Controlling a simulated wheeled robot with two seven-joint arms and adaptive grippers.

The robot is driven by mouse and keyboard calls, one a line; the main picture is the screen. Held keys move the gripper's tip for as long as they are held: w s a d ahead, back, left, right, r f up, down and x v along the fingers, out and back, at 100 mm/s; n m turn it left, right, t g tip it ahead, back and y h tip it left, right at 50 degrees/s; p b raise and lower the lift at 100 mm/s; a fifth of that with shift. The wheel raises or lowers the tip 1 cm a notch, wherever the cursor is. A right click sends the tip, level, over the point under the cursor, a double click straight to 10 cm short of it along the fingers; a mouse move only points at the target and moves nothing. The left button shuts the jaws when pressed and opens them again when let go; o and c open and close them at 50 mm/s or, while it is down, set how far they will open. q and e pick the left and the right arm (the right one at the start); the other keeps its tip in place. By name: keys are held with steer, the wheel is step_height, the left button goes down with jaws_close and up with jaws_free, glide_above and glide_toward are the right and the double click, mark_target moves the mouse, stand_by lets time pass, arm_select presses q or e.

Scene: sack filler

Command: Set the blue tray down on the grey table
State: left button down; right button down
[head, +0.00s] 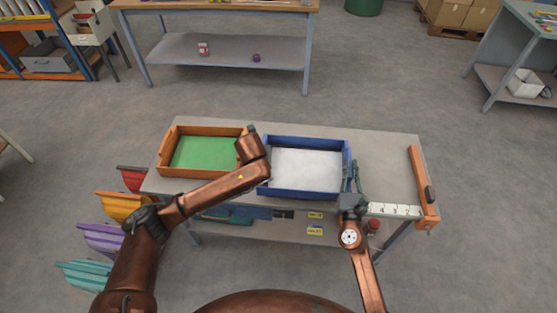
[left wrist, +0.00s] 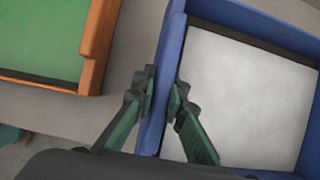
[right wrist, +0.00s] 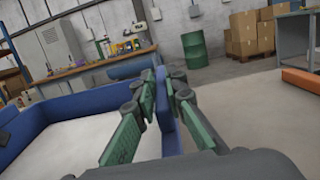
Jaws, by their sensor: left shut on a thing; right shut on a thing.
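The blue tray (head: 305,195) has a white-grey inside and appears over the middle of the grey table (head: 385,150). I cannot tell whether its bottom touches the table. My left gripper is shut on the tray's left wall, with a finger on each side, in the left wrist view (left wrist: 162,92). In the head view my left arm mostly hides that grip. My right gripper (head: 351,178) is shut on the tray's right wall, which also shows between its fingers in the right wrist view (right wrist: 165,90).
An orange tray with a green inside (head: 205,129) stands just left of the blue tray, with a narrow gap. An orange bar (head: 420,180) lies at the table's right edge, near a white numbered strip (head: 394,209). Coloured bins (head: 102,237) stand front left. The table between tray and bar is clear.

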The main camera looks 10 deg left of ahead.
arm_select(q)
steer(key=c, duration=2.3)
jaws_free()
steer(key=shift+d, duration=0.3)
arm_select(e)
steer(key=c, duration=2.3)
jaws_free()
steer(key=shift+a, duration=0.2)
steer(key=shift+c, duration=0.2)
arm_select(q)
steer(key=o, duration=0.3)
steer(key=shift+a, duration=0.2)
arm_select(e)
steer(key=o, duration=0.4)
steer(key=shift+d, duration=0.1)
arm_select(q)
steer(key=shift+o, duration=0.2)
steer(key=shift+r, duration=0.1)
steer(key=v, duration=1.1)
steer(key=shift+s+r, duration=0.25)
steer(key=shift+r, duration=0.1)
arm_select(e)
steer(key=shift+s+d, duration=0.1)
steer(key=shift+s, duration=0.05)
steer(key=s, duration=0.4)
steer(key=s+f, duration=0.1)
steer(key=s, duration=0.6)
steer(key=shift+s+d+f, duration=0.25)
steer(key=shift+s+f, duration=0.05)
steer(key=shift+f, duration=0.1)
